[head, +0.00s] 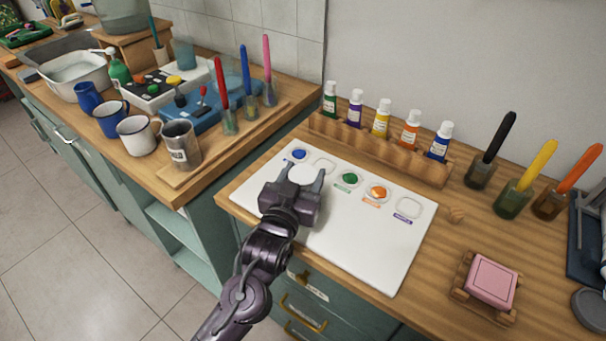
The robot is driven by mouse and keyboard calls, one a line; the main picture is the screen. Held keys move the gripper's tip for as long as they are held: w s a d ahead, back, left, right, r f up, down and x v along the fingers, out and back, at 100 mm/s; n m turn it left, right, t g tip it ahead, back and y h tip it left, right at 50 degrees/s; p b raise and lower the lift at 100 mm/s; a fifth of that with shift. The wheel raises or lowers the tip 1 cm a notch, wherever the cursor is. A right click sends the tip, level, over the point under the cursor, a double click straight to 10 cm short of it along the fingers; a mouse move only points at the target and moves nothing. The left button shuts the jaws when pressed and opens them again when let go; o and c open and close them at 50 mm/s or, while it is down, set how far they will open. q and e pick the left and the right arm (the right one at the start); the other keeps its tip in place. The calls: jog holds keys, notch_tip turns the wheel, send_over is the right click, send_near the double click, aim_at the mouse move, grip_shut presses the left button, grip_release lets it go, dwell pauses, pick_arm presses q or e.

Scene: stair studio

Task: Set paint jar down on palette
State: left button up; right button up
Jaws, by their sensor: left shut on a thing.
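The white palette (352,243) lies on the wooden worktop, with a row of wells along its far side. Blue, green and orange paint show in some wells; the well at the right end looks empty. My left gripper (299,172) is over the palette's left part, its fingers pointing away from me. It is shut on a pale round thing (301,175), which seems to be the paint jar seen from above. The gripper hides most of its side, so I cannot tell whether it touches the palette. My right gripper is not in view.
A wooden rack (382,151) with several paint bottles stands behind the palette. Brushes in jars (516,199) stand at the right, near a pink block on a wooden holder (491,281). Mugs and a metal cup (181,144) crowd the left counter.

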pick_arm(q)
jog(key=o, duration=1.2)
jog(key=shift+c, duration=0.2)
jog(key=b+v, duration=0.1)
jog(key=v, duration=1.1)
jog(key=shift+b, duration=0.3)
